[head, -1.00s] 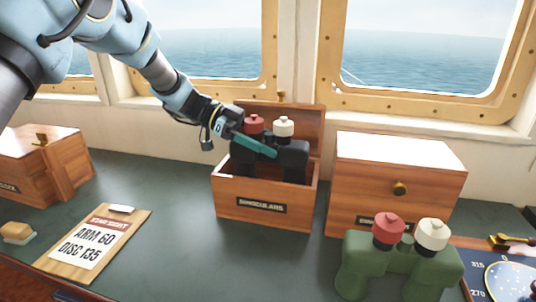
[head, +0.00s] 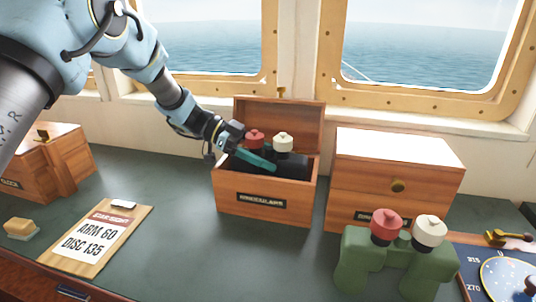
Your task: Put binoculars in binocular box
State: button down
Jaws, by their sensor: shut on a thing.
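The open wooden box (head: 232,196) labelled BINOCULARS stands on the green counter, its lid (head: 305,123) raised at the back. Black binoculars (head: 294,166) with one red and one white eyepiece cap stand upright inside it, their lower part hidden by the front wall. My gripper (head: 258,161) reaches in from the left, shut on the binoculars with its teal fingers across them. A second pair, green binoculars (head: 399,262) also with red and white caps, stands on the counter at the front right.
A closed wooden box (head: 378,181) with a brass knob stands right of the binocular box. Another wooden box (head: 42,163) is at the left. A clipboard (head: 97,238), a sponge-like block (head: 20,228) and a chart board (head: 500,270) lie on the counter. Windows are behind.

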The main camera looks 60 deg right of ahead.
jog(key=shift+f, duration=0.1)
grip_release()
jog(key=shift+f, duration=0.1)
jog(key=shift+r, duration=0.45)
jog(key=b+v, duration=0.4)
jog(key=v, duration=0.8)
jog(key=shift+r, duration=0.25)
